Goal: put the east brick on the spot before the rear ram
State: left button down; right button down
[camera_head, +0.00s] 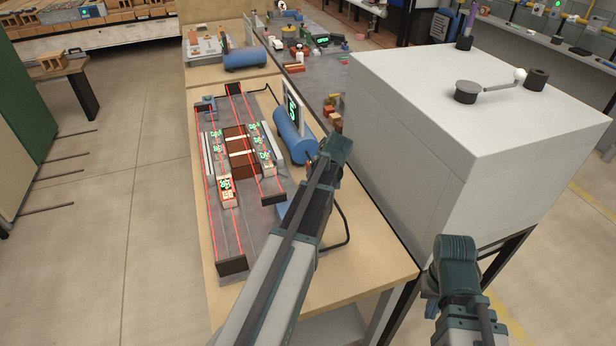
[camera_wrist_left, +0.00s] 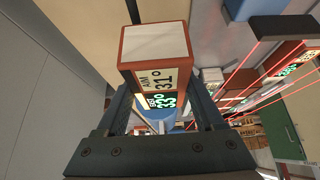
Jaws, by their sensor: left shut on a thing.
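My left gripper (camera_wrist_left: 160,100) fills the lower left wrist view, its two fingers on either side of an orange-and-white block (camera_wrist_left: 158,45). The block has a pale end face and number labels, and the fingers are shut on it. I cannot tell whether it is the east brick. In the head view the left fingers are not clearly seen. Another orange-and-white block (camera_head: 227,187) stands on the grey fixture (camera_head: 240,225), near its front left. I cannot tell which part is the rear ram. The right arm's end (camera_head: 455,262) is at lower right, its fingers unclear.
Red lines run along the fixture, with dark end blocks (camera_head: 232,265) at its corners. A blue cylinder (camera_head: 293,138) and a display panel (camera_head: 292,108) stand at its right. A large white cabinet (camera_head: 470,130) blocks the right side.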

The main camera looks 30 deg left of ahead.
aim_at(276, 191)
jog(key=k+l+z, duration=0.1)
jog(key=k+z, duration=0.35)
jog(key=k, duration=0.35)
jog(key=k+j+z, duration=0.55)
jog(key=j, duration=0.4)
jog(key=j+z, duration=0.2)
jog(key=j, duration=1.15)
